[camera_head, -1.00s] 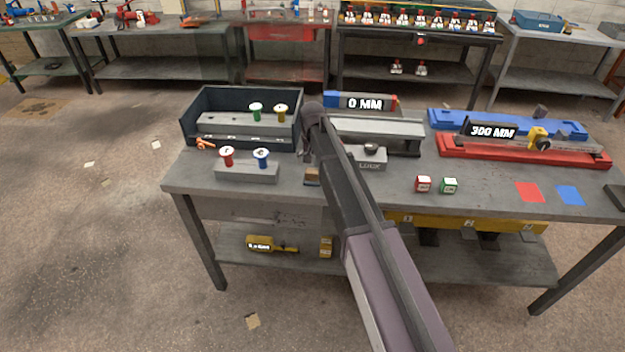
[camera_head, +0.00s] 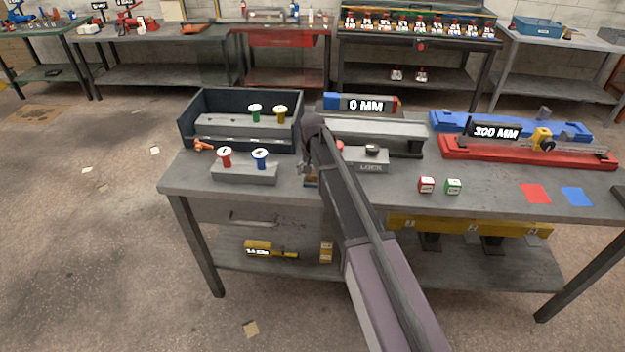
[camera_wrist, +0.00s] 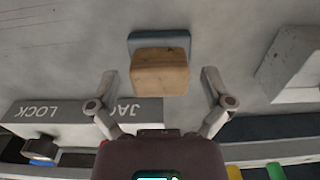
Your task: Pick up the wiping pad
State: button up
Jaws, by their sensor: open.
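The wiping pad (camera_wrist: 160,72) is a tan wooden-looking block with a blue-grey layer along its far edge. It lies on the grey bench top in the wrist view. In the head view only a small part of the pad (camera_head: 312,183) shows beside my arm. My gripper (camera_wrist: 159,75) is open and empty, with one finger to each side of the pad and gaps between. The height left between fingertips and pad is hard to judge. In the head view my gripper (camera_head: 305,168) is small and partly hidden by my arm.
A grey block with red and blue knobs (camera_head: 245,174) stands left of the pad. The grey LOCK block (camera_head: 370,161) stands to the right, partly behind my arm. A dark open tray (camera_head: 190,130) is behind. Red and green cubes (camera_head: 427,185) sit farther right.

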jog(key=c, duration=1.2)
jog(key=shift+c, duration=0.2)
jog(key=shift+r, duration=0.15)
notch_tip(320, 180, up, 3)
jog(key=p, duration=0.3)
jog(key=s+d+r+p, duration=0.1)
jog(key=s+d, duration=0.1)
jog(key=s, duration=0.5)
jog(key=s+d+p, duration=0.1)
jog(key=s+d, duration=0.1)
jog(key=s, duration=0.6)
jog(key=shift+s+d+r, duration=0.2)
jog(key=shift+r, duration=0.15)
